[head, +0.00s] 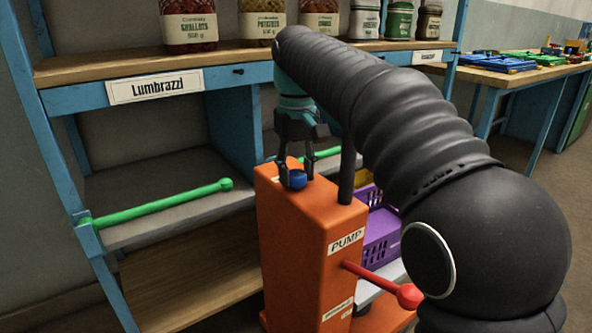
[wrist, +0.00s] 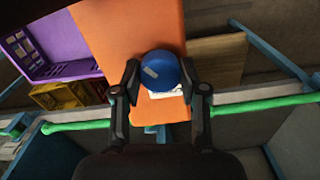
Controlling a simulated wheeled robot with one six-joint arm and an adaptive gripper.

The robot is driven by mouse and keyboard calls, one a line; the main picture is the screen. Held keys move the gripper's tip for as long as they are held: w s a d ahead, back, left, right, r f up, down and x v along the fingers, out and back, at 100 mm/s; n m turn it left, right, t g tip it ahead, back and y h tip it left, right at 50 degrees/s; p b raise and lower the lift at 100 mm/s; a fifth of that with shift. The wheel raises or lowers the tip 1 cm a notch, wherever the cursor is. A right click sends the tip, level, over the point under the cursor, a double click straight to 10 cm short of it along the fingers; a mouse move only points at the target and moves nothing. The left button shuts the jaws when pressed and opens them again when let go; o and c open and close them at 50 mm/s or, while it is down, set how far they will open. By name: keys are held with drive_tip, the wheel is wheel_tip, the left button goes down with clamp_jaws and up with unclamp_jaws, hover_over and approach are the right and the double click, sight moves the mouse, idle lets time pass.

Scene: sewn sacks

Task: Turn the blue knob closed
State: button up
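The blue knob (head: 298,179) is on top of the orange pump box (head: 300,228). In the wrist view the knob (wrist: 161,70) is round, with a pale mark on its left side. My gripper (head: 290,172) points down at the knob from above. In the wrist view its two dark fingers (wrist: 163,82) stand apart, one on each side of the knob. The fingertips are close to the knob's sides; I cannot tell whether they touch it. In the head view the fingers hide part of the knob.
A red-knobbed lever (head: 408,296) sticks out from the pump's side. A green bar (head: 160,204) runs along the blue shelf rack. Jars (head: 188,25) stand on the upper wooden shelf (head: 75,70). A purple crate (head: 378,235) is behind the pump. A workbench (head: 520,75) stands at the back right.

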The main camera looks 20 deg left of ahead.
drive_tip(key=shift+c, duration=1.2)
drive_tip(key=shift+r+m+p, duration=0.1)
drive_tip(key=shift+m+p, duration=0.2)
drive_tip(key=shift+p, duration=0.1)
drive_tip(key=shift+r+m+p, duration=0.1)
drive_tip(key=shift+m+p, duration=0.7)
drive_tip(key=shift+p, duration=0.25)
drive_tip(key=shift+m+p, duration=1)
drive_tip(key=shift+m, duration=0.1)
drive_tip(key=shift+f+m+p, duration=0.2)
drive_tip(key=shift+m+p, duration=0.3)
drive_tip(key=shift+m, duration=0.9)
drive_tip(key=o, duration=1.1)
drive_tip(key=shift+o, duration=0.2)
